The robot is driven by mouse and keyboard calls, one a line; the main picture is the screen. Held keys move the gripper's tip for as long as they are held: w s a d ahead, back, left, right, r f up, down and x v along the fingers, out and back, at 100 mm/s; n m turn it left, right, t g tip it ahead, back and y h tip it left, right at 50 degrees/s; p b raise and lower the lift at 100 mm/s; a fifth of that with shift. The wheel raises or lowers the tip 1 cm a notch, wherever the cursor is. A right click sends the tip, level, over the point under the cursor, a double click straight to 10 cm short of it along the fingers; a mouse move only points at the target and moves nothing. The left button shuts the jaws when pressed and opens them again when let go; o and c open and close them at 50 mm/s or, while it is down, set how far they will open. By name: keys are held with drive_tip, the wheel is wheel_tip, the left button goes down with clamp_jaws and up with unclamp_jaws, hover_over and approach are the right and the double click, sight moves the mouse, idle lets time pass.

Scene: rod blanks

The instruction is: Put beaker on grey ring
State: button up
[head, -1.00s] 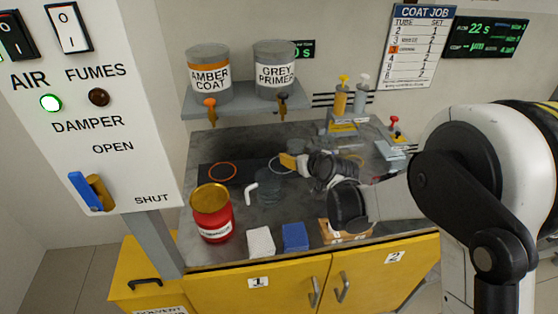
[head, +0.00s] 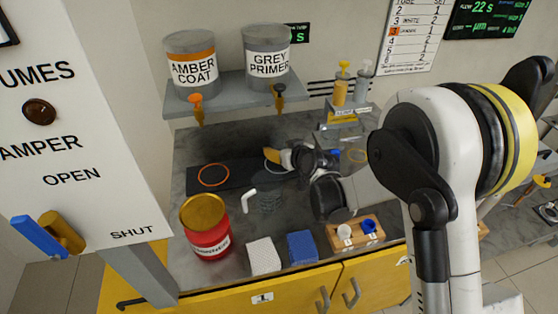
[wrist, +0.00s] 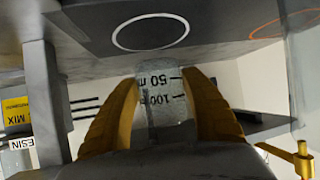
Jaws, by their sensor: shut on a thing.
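My gripper (wrist: 180,110) is shut on the clear beaker (wrist: 160,112), whose 50 and 100 marks show between the yellow fingers in the wrist view. In the head view my gripper (head: 272,156) is over the right part of the dark mat (head: 238,174). There the gripper largely hides the grey ring, and I cannot make out the held beaker clearly. The orange ring (head: 213,175) is bare on the mat's left part.
A clear vessel (head: 268,190) with a white handle stands just in front of the mat. A red tin (head: 206,235), white block (head: 263,256), blue sponge (head: 302,247) and wooden holder (head: 362,233) line the front.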

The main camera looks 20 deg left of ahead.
drive_tip(key=shift+f+b, duration=0.65)
drive_tip(key=shift+f, duration=1)
drive_tip(key=shift+f, duration=0.2)
drive_tip(key=o, duration=0.8)
drive_tip(key=shift+c, duration=0.2)
drive_tip(key=shift+s+d+r, duration=0.15)
drive_tip(key=shift+r, duration=0.25)
drive_tip(key=p+v, duration=0.3)
drive_tip(key=v, duration=0.8)
drive_tip(key=shift+s+d+p, duration=0.15)
drive_tip(key=shift+p, duration=0.2)
